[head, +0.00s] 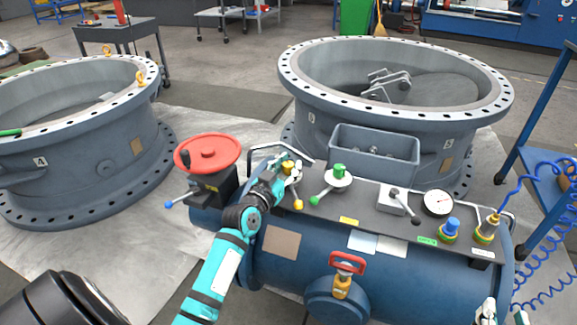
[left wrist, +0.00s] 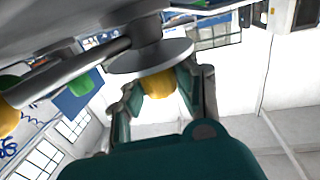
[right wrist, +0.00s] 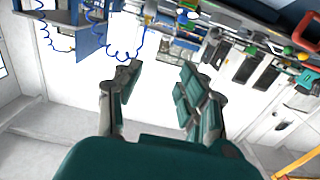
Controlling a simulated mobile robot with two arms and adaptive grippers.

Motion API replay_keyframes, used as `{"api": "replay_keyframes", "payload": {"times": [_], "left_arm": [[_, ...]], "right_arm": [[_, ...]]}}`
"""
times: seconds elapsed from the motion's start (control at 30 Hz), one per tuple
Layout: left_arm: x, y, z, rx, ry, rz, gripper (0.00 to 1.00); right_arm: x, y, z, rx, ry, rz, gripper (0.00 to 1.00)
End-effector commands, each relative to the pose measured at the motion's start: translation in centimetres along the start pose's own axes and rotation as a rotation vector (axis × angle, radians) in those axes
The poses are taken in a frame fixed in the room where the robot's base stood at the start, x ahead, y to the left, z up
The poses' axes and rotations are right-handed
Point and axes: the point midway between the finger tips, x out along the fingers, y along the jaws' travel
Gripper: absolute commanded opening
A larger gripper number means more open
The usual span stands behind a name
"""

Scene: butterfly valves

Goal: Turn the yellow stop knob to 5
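The yellow stop knob (head: 288,167) sits on a pale round disc on the dark top plate of the blue tank (head: 330,262). A lever with a yellow ball tip (head: 298,204) extends from it toward the front. In the left wrist view the yellow knob (left wrist: 158,84) lies between the fingers of my left gripper (left wrist: 160,95), which appear to touch both sides. My left gripper also shows in the head view (head: 291,171), covering part of the knob and disc. No number 5 is legible by the knob. My right gripper (right wrist: 155,95) is open and empty at the lower right.
A green knob with a lever (head: 338,176) stands just right of the yellow one. A red handwheel (head: 208,153) is to the left. A grey bin (head: 373,154), a gauge (head: 438,203) and a red valve handle (head: 347,263) are nearby. Large flanged rings stand behind.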

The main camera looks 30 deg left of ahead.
Motion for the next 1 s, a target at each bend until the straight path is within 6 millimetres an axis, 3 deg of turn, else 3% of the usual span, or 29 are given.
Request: {"api": "replay_keyframes", "payload": {"times": [0.03, 0.2, 0.37, 0.8, 1.0], "left_arm": [[0.0, 0.0, 0.0, 0.0, 0.0, 0.0, 0.19], [0.0, 0.0, 0.0, 0.0, 0.0, 0.0, 0.0], [0.0, 0.0, 0.1, 0.002, 0.001, 0.004, 0.0], [0.0, -0.1, 0.0, 0.005, 0.005, 0.107, 0.0], [0.0, 0.0, 0.0, 0.0, 0.001, 0.121, 0.0]], "right_arm": [[0.0, 0.0, 0.0, 0.0, 0.0, 0.0, 0.4], [0.0, 0.0, 0.0, 0.0, 0.0, 0.0, 0.4], [0.0, 0.0, 0.0, 0.0, 0.006, 0.0, 0.4], [-1.2, -1.0, -7.5, 0.013, 0.458, -0.025, 0.4], [-1.7, -1.1, -8.5, 0.015, 0.515, -0.027, 0.4]]}}
